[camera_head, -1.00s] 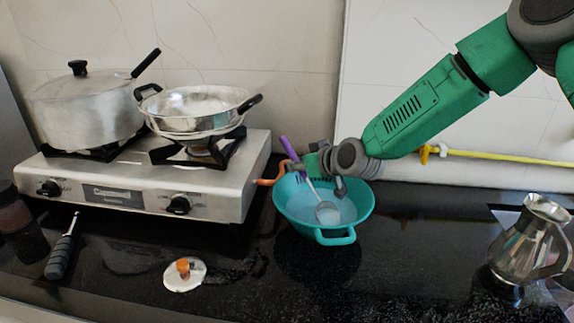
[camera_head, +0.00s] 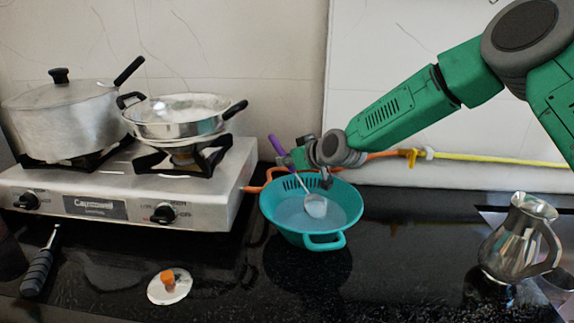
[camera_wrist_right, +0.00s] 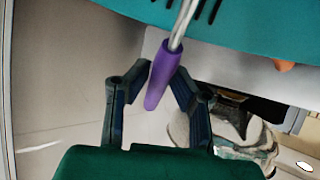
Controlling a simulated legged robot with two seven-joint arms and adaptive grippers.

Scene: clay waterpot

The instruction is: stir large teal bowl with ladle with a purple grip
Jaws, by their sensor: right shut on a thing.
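The large teal bowl (camera_head: 322,243) stands on the dark counter right of the stove, with pale liquid-like content inside. The ladle has a purple grip (camera_head: 278,147) and a metal shaft and head (camera_head: 316,206). Its head is within the bowl, near the middle of the content. My right gripper (camera_head: 298,161) is above the bowl's back rim, shut on the purple grip. In the right wrist view the grip (camera_wrist_right: 160,77) lies between the fingers and the shaft runs over the teal bowl (camera_wrist_right: 262,25). My left gripper is not in view.
A stove (camera_head: 120,205) at left holds a lidded pot (camera_head: 68,120) and a pan (camera_head: 180,125). An orange-knobbed white lid (camera_head: 170,287) and a dark-handled tool (camera_head: 38,270) lie in front. A metal pitcher (camera_head: 518,245) stands right. A hose (camera_head: 500,159) runs behind.

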